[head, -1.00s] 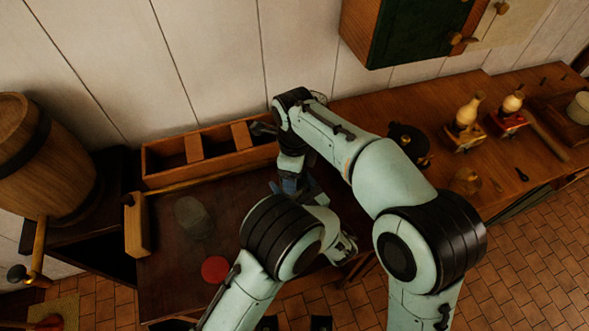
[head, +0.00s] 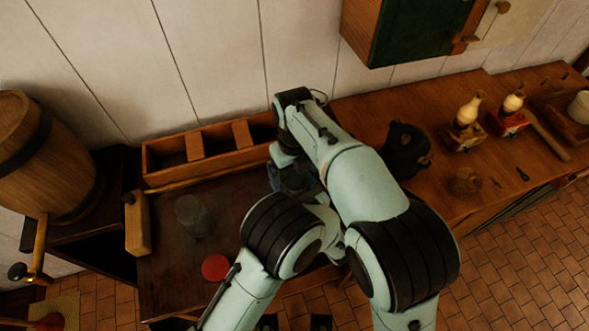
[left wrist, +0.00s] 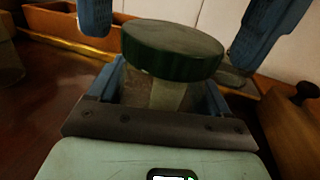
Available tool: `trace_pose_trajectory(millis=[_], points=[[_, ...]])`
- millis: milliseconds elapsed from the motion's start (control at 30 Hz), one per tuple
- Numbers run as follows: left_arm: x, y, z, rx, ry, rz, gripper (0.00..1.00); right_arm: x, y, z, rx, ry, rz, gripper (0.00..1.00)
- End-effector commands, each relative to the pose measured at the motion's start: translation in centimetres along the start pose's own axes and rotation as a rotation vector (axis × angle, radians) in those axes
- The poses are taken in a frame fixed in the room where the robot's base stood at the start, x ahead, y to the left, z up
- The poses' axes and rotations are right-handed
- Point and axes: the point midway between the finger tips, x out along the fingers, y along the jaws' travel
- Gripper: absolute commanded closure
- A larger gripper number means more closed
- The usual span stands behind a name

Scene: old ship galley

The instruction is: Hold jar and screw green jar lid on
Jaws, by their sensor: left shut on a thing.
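A clear glass jar (left wrist: 150,92) stands between the blue fingers of my left gripper (left wrist: 163,95), which is shut on it, in the left wrist view. The dark green lid (left wrist: 172,50) sits on top of the jar and looks slightly tilted in this view. Arm links hide most of both grippers in the head view.
Another glass jar (head: 193,216) and a red lid (head: 215,267) are on the dark worktop to the left. A wooden divided box (head: 165,180) lies along the wall. A wooden barrel (head: 45,155) stands far left. A black pot (head: 405,150) stands right of my right arm.

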Motion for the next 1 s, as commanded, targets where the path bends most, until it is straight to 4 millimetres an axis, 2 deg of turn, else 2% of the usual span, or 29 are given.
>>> trace_pose_trajectory(millis=[167, 500, 767, 800, 867, 1000], points=[[0.0, 0.0, 0.0, 0.000, 0.000, 0.000, 1.00, -0.3, 0.0, 0.0, -0.001, -0.001, 0.000, 0.04], [0.0, 0.0, 0.0, 0.000, 0.000, 0.000, 1.00, -4.2, 0.0, 0.0, -0.001, -0.001, 0.000, 0.04], [0.0, 0.0, 0.0, 0.000, 0.000, 0.000, 1.00, -4.5, 0.0, 0.0, -0.001, 0.000, 0.000, 0.04], [0.0, 0.0, 0.0, 0.000, 0.000, 0.000, 1.00, -4.5, 0.0, 0.0, -0.001, 0.000, 0.000, 0.07], [0.0, 0.0, 0.0, 0.000, 0.000, 0.000, 1.00, -4.5, 0.0, 0.0, -0.005, 0.001, 0.000, 0.07], [0.0, 0.0, 0.0, 0.000, 0.000, 0.000, 1.00, -4.3, 0.1, 0.0, -0.090, 0.009, 0.002, 0.07]])
